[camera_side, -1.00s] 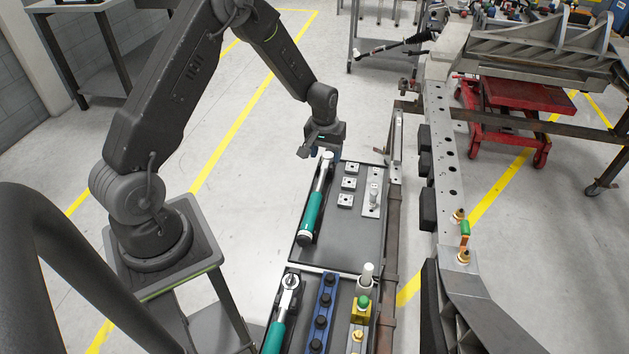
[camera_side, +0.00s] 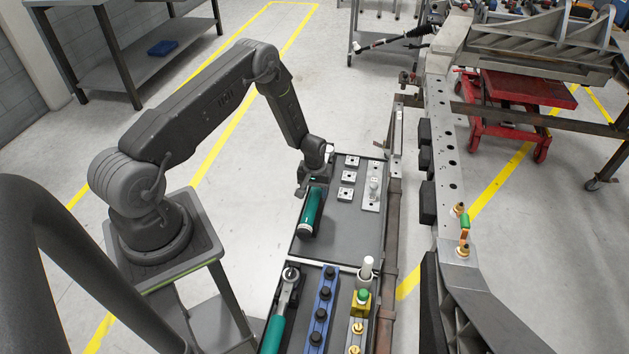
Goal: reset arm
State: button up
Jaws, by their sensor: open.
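My gripper (camera_side: 308,190) is at the upper left of the far tray, low over a green-handled tool (camera_side: 312,212) lying there. The jaws are open. My wrist and gripper hide the tool's far part, and I cannot tell whether the jaws touch it. My arm reaches over from its pedestal at the left.
The far tray (camera_side: 345,240) also holds several small square blocks (camera_side: 347,178) and a metal plate with a pin (camera_side: 372,190). The near tray (camera_side: 300,310) holds a green-handled ratchet (camera_side: 277,325) and a blue rack (camera_side: 322,310). The chassis rail (camera_side: 440,150) stands at the right.

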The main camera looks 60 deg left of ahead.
jog(key=shift+f, duration=1.75)
grip_shut()
jog(key=shift+r, duration=0.1)
jog(key=shift+w+r, duration=0.1)
jog(key=shift+r, duration=3.4)
